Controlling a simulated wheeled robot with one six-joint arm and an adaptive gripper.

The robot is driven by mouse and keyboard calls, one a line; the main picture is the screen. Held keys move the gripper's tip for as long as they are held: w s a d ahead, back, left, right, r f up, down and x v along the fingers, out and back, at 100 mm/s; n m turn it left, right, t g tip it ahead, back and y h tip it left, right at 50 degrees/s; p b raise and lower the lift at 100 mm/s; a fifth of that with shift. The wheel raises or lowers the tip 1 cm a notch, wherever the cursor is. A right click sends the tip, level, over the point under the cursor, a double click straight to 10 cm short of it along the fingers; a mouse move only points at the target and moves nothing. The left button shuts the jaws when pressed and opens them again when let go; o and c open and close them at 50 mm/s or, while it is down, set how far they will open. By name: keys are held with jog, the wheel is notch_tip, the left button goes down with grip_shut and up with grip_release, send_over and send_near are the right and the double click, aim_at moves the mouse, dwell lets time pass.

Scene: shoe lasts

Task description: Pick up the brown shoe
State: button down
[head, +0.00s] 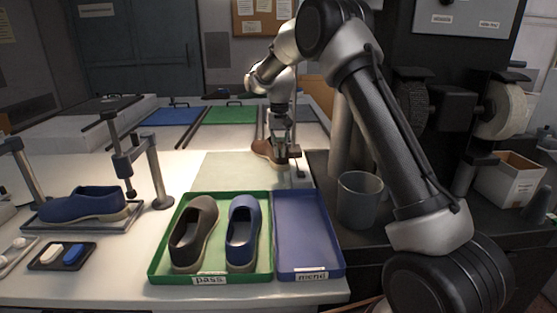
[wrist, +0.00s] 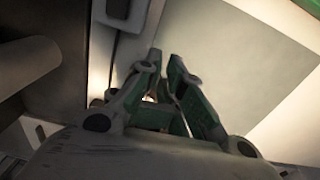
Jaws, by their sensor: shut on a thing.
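The brown shoe (head: 264,149) with a pale sole is at the far side of the work table in the head view, partly hidden by my gripper (head: 281,143). My gripper is over the shoe's right part and shut on it. In the wrist view my gripper (wrist: 165,62) shows its two fingers close together with green inner faces. The shoe cannot be made out clearly there. A darker brown shoe (head: 194,232) stands in the green tray marked "pass" (head: 157,268), beside a blue shoe (head: 243,232).
A blue tray marked "mend" (head: 305,240) is empty, right of the green tray. A grey cup (head: 358,200) stands near my arm. A pale mat (head: 235,172) lies clear mid-table.

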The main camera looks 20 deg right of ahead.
notch_tip(320, 180, up, 5)
dwell(0.3)
jog(key=shift+c, duration=2.2)
grip_release()
jog(key=shift+r, duration=0.1)
